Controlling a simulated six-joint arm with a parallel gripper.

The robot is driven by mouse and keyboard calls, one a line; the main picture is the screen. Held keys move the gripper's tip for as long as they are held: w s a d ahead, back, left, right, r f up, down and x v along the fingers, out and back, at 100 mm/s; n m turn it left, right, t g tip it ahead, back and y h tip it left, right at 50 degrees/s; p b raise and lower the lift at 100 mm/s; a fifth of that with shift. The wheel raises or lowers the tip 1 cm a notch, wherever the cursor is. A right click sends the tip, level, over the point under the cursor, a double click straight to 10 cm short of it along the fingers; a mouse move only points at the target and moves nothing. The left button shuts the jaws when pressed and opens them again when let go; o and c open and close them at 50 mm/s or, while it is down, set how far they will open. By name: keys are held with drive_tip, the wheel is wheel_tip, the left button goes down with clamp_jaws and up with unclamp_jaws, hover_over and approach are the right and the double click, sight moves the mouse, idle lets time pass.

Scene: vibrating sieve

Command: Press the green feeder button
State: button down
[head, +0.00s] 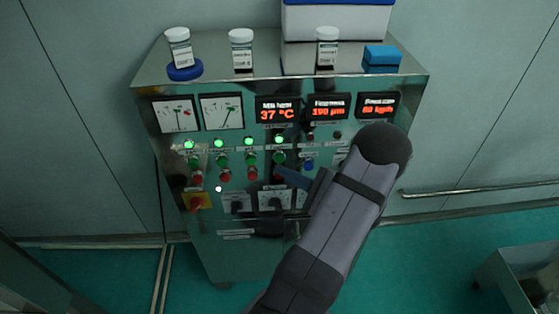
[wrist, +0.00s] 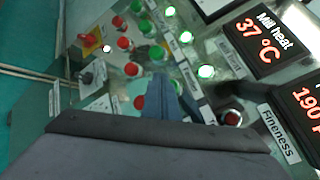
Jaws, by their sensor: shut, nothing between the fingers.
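A row of several green buttons sits on the cabinet's front panel, each with a lit green lamp above and a red button below. The small labels are too blurred to tell which is the feeder button. My gripper (head: 282,171) is shut and empty, its blue fingertips in front of the rightmost column, over its red button. In the wrist view my gripper's tips (wrist: 160,82) lie between that column's green button (wrist: 177,87), partly hidden, and its red button (wrist: 139,102). I cannot tell whether they touch. The rightmost green button also shows in the head view (head: 279,156).
A red display (head: 277,110) reads 37 °C, between gauges (head: 221,111) and two more displays. A red stop knob on a yellow plate (head: 196,201) is lower left. Jars (head: 241,50) and a blue box (head: 382,57) stand on top. My arm hides the panel's lower right.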

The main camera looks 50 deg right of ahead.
drive_tip(key=s+a, duration=0.3)
drive_tip(key=shift+s+a, duration=0.15)
idle(0.3)
idle(0.4)
drive_tip(key=w+a+n+g+y, duration=0.3)
drive_tip(key=a+n+g+y, duration=0.1)
drive_tip(key=a, duration=0.5)
drive_tip(key=w+a+n+g+y, duration=0.25)
drive_tip(key=a+n+y, duration=0.2)
drive_tip(key=a, duration=0.45)
drive_tip(key=s+a+n+g+h, duration=0.3)
drive_tip(key=a+n+g+h, duration=0.1)
drive_tip(key=n, duration=0.4)
drive_tip(key=s+a+f+n+g+h, duration=0.1)
drive_tip(key=s+a+n+g+h, duration=0.3)
drive_tip(key=a+n, duration=0.5)
drive_tip(key=shift+s+f+g+h, duration=0.25)
drive_tip(key=shift+g+h, duration=0.2)
drive_tip(key=shift+g, duration=0.9)
